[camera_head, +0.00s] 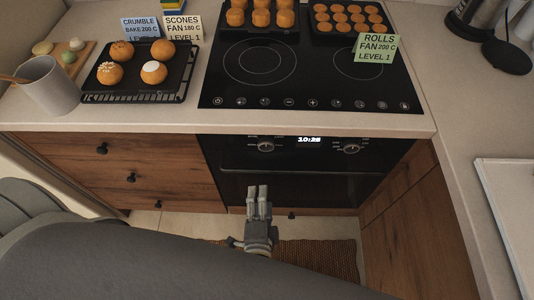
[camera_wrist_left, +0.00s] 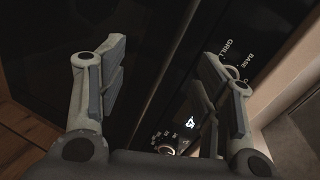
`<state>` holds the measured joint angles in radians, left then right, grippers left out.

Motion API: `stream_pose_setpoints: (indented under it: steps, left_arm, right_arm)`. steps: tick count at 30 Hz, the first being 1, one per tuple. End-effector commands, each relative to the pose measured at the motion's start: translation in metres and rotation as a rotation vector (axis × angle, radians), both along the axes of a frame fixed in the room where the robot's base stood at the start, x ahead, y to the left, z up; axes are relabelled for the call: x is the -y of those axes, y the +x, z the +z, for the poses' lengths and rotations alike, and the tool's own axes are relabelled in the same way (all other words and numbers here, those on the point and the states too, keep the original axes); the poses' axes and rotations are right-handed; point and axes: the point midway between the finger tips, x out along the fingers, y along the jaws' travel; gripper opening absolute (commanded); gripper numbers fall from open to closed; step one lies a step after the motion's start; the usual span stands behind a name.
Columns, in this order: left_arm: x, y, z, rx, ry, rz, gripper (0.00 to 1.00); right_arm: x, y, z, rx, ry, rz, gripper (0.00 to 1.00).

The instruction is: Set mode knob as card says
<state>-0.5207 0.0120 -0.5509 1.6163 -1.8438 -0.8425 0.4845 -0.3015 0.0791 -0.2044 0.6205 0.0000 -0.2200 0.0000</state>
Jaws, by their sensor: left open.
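The oven front (camera_head: 290,187) has two round knobs, a left knob (camera_head: 265,146) and a right knob (camera_head: 351,148), with a lit display between them. Their pointer settings are too small to read. The green card (camera_head: 376,48) reads rolls, fan 200 C, level 1. Other cards read scones, fan 180 C, level 1 (camera_head: 183,28), and crumble, bake 200 C, level 1 (camera_head: 141,27). My left gripper (camera_head: 258,190) is open and empty before the oven door, below the left knob.
Baked goods stand on the black cooktop (camera_head: 305,85). A dark tray (camera_head: 137,95) with buns and a grey mug (camera_head: 50,88) stand on the left counter. Wooden drawers (camera_head: 110,165) flank the oven. A striped mat (camera_head: 320,260) lies on the floor. My arm crosses the lower picture.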

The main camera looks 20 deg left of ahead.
Motion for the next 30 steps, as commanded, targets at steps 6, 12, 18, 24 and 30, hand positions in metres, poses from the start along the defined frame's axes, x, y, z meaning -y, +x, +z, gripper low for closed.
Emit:
stream_pose_setpoints:
  steps: [6,12,18,24,30]
  left_arm:
    - [0.011,0.008,0.075,0.225,0.048,0.003,0.60]
    - [0.009,0.023,0.091,0.265,0.060,0.005,0.60]
    - [-0.001,0.059,0.092,0.263,0.060,0.004,0.60]
    - [-0.011,0.092,0.090,0.261,0.059,0.004,0.60]
    - [-0.016,0.110,0.088,0.259,0.060,0.002,0.60]
  right_arm:
    - [-0.008,-0.004,-0.011,-0.005,0.010,-0.002,0.00]
    - [-0.003,-0.003,-0.005,-0.004,0.004,-0.003,0.00]
    - [0.004,0.000,0.008,-0.001,-0.005,-0.006,0.00]
    - [0.006,0.001,0.017,0.000,-0.006,-0.007,0.00]
    - [0.005,0.001,0.021,0.001,-0.006,-0.006,0.00]
